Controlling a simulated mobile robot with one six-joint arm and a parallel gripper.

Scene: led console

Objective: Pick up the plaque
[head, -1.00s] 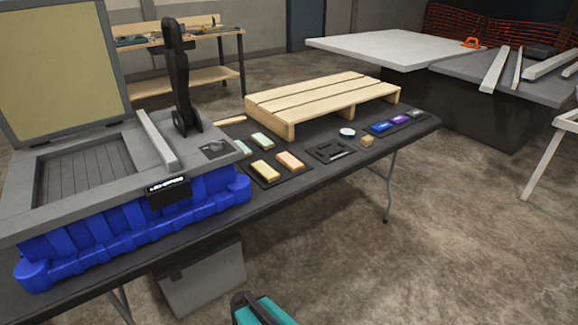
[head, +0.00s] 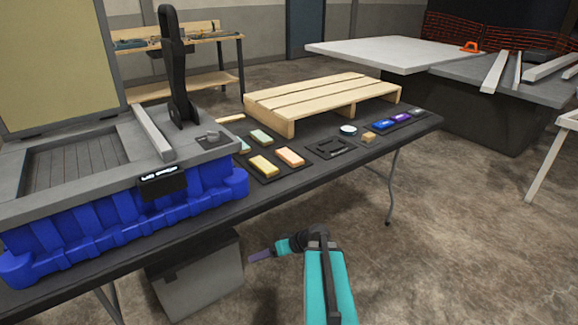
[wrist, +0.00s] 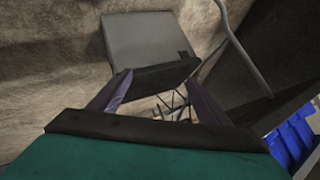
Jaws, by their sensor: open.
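I cannot tell for certain which item is the plaque. Small flat blocks lie on the black table: a yellow one (head: 263,166), an orange one (head: 290,157), a pale green one (head: 261,137), a blue one (head: 383,125) and a purple one (head: 400,118). A black plate with white lettering (head: 162,182) is on the front of the grey and blue console. My gripper (head: 259,256) is low in front of the table, below its top and apart from all these items. In the wrist view, its two purple fingers (wrist: 158,92) are spread and nothing is between them.
A wooden pallet (head: 320,98) stands behind the small items on the black table (head: 300,180). The blue-based console (head: 120,215) fills the table's left end. A grey box (head: 198,280) is on the floor near my gripper.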

